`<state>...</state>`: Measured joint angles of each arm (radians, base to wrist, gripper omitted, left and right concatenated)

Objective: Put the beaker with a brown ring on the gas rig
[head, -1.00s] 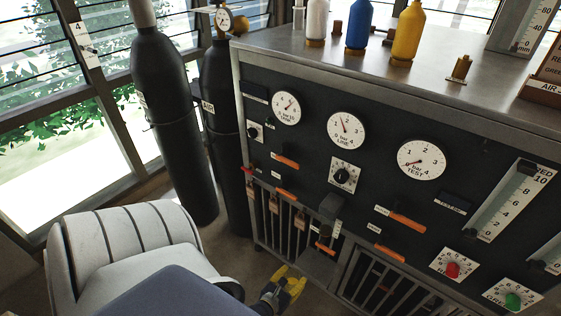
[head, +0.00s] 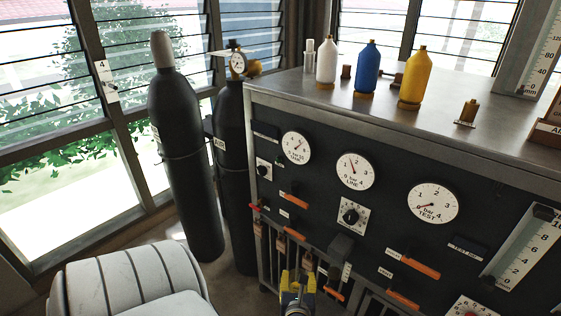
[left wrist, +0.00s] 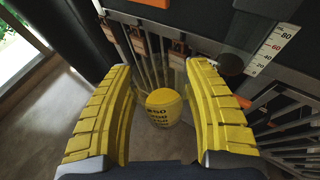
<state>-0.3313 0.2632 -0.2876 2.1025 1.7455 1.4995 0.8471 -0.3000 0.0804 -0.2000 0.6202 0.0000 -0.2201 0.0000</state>
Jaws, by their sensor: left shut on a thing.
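The gas rig (head: 330,205) is a dark panel in a steel frame with dials and orange levers; it fills the right of the head view. Its flat metal top (head: 350,105) is visible. My left gripper (head: 297,280) is low in front of the rig's lower left part, with yellow fingers. In the left wrist view, its fingers stand either side of a vessel (left wrist: 163,107) with a yellow face and dark scale figures. It is shut on this vessel, apparently the beaker. No brown ring can be made out. My right gripper is not in view.
White (head: 326,62), blue (head: 367,67) and yellow (head: 414,78) bottles stand along the rig's top, with a small brass piece (head: 468,112) to their right. Bare metal lies between and in front of them. Dark gas cylinders (head: 186,150) stand left of the rig. A white padded seat (head: 130,280) is at lower left.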

